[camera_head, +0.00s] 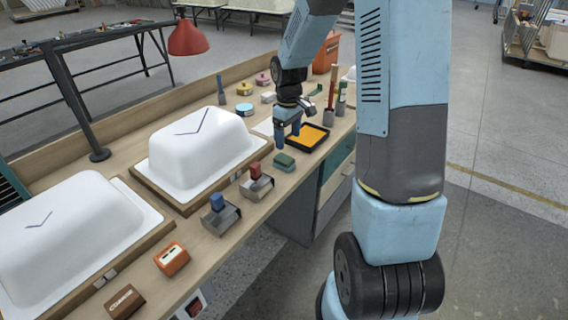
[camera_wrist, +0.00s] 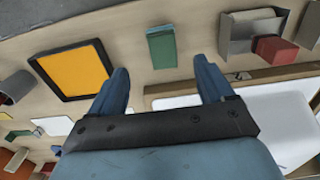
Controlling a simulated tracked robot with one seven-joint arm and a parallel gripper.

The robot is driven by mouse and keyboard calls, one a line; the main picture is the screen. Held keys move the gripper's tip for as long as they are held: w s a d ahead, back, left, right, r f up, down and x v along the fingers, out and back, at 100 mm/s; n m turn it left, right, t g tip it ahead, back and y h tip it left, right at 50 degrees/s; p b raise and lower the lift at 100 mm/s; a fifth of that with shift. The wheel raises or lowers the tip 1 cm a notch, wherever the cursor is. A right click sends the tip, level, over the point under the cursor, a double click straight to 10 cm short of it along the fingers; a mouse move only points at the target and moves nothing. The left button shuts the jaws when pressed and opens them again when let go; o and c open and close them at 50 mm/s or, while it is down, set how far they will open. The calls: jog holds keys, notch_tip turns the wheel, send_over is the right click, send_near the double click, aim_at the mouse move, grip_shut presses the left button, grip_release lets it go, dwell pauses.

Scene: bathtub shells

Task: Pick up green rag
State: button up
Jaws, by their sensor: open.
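The green rag (camera_head: 284,161) looks like a small folded, block-like piece. It lies on the bench near its front edge, between the yellow tray and a metal holder with a red block. In the wrist view the rag (camera_wrist: 161,46) shows whole, ahead of and roughly between my fingertips. My gripper (camera_head: 287,132) is open and empty, above the bench and behind the rag in the head view. In the wrist view its two blue fingers (camera_wrist: 162,70) are spread apart, with nothing between them.
A black-rimmed yellow tray (camera_head: 325,127) lies beside the rag. A metal holder with a red block (camera_head: 257,183) is on the other side. A white tub shell (camera_head: 195,150) on a wooden frame stands behind. Bare bench surrounds the rag.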

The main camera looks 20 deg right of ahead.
aim_at(287, 159)
jog(key=f, duration=1)
jog(key=shift+a+f, duration=0.2)
jog(key=shift+a, duration=0.05)
jog(key=c, duration=1.1)
jog(key=shift+r, duration=0.5)
jog(key=shift+c, duration=0.2)
notch_tip(287, 159, up, 3)
jog(key=shift+f, duration=0.2)
jog(key=s+r, duration=0.9)
jog(key=s, duration=0.5)
jog(key=shift+r, duration=0.2)
